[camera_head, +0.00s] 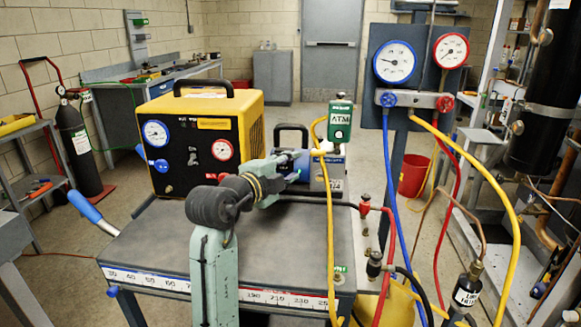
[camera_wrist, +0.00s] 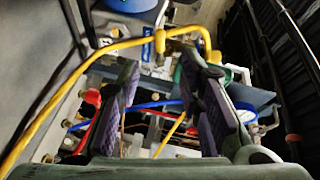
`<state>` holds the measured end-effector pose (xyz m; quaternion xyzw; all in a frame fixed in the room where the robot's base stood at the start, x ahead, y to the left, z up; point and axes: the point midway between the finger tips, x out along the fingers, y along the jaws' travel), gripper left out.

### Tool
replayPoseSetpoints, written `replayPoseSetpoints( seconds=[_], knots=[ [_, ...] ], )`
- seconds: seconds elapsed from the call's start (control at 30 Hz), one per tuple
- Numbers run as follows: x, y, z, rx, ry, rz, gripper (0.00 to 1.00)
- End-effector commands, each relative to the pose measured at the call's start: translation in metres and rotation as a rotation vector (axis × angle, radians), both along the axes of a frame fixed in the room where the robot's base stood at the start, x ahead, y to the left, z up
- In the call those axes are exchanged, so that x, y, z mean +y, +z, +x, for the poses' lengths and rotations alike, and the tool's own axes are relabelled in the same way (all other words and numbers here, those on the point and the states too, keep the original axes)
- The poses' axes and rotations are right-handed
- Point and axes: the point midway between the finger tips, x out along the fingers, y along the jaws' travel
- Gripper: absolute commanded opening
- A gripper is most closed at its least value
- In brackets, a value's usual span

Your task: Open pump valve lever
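The pump (camera_head: 332,172), blue-grey with a black carry handle, stands at the back right of the cart. A white fitting (camera_head: 324,147) on its top joins a yellow hose (camera_head: 329,215), beneath a green ATM tag (camera_head: 340,117). I cannot clearly make out the valve lever in either view. My gripper (camera_head: 295,165) is just left of the pump and hides part of it. In the wrist view my gripper (camera_wrist: 160,62) has its two dark fingers spread with a gap between them and nothing gripped. The yellow hose (camera_wrist: 112,47) crosses beyond the fingertips.
A yellow recovery machine (camera_head: 207,137) stands on the cart (camera_head: 150,245) left of my arm. A gauge manifold (camera_head: 415,100) with blue, red and yellow hoses hangs at right. Hoses and a small red valve (camera_head: 365,205) crowd the cart's right edge. The cart's front left is clear.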

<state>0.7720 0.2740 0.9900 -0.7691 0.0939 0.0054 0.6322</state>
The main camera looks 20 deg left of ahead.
Motion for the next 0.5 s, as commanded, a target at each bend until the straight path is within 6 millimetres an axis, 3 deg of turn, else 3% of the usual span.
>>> replayPoseSetpoints(
  seconds=[0.13,0.23,0.5],
  knots=[
    [-0.002,0.000,0.004,0.000,0.020,-0.048,0.23],
    [-0.007,0.001,0.011,-0.002,0.073,-0.177,0.16],
    [-0.025,0.015,0.032,-0.101,0.281,-0.794,0.00]
  ],
)
